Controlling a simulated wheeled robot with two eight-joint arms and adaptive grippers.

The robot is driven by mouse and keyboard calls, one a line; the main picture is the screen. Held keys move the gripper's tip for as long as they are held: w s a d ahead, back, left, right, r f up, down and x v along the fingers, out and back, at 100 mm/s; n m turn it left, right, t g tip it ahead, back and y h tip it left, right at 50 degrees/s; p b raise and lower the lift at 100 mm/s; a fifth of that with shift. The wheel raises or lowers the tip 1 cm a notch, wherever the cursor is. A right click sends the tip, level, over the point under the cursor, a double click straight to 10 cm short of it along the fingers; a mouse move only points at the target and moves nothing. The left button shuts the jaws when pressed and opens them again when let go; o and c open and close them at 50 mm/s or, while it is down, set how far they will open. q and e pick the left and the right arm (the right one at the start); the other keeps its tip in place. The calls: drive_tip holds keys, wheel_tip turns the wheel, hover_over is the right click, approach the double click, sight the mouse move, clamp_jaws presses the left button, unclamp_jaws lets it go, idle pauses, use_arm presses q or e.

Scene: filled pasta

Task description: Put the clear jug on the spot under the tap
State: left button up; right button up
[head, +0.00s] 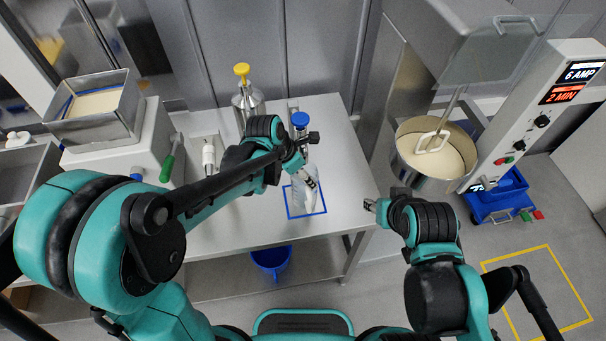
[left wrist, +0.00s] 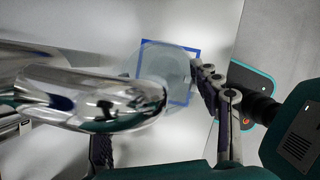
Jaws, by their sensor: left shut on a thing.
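The clear jug (head: 300,199) stands within or just above the blue square outline (head: 324,205) on the steel table; I cannot tell whether it touches the table. My left gripper (head: 306,182) is shut on the jug and partly hides it. The tap (head: 300,119) has a blue top and rises just behind the jug. In the left wrist view the jug (left wrist: 163,62) overlaps the blue outline (left wrist: 198,52), and a shiny metal cylinder (left wrist: 100,98) covers part of the picture. My right gripper (head: 370,205) is right of the table, away from the jug; its fingers are too small to read.
A steel canister with a yellow top (head: 247,100) stands behind my left arm. A machine with a tray (head: 100,110) is at the left. A mixer bowl (head: 432,155) is at the right. A blue bucket (head: 270,262) sits below the table. The table's front right is clear.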

use_arm(q)
drive_tip(key=shift+f, duration=0.1)
drive_tip(key=shift+f, duration=0.1)
drive_tip(key=o, duration=1.6)
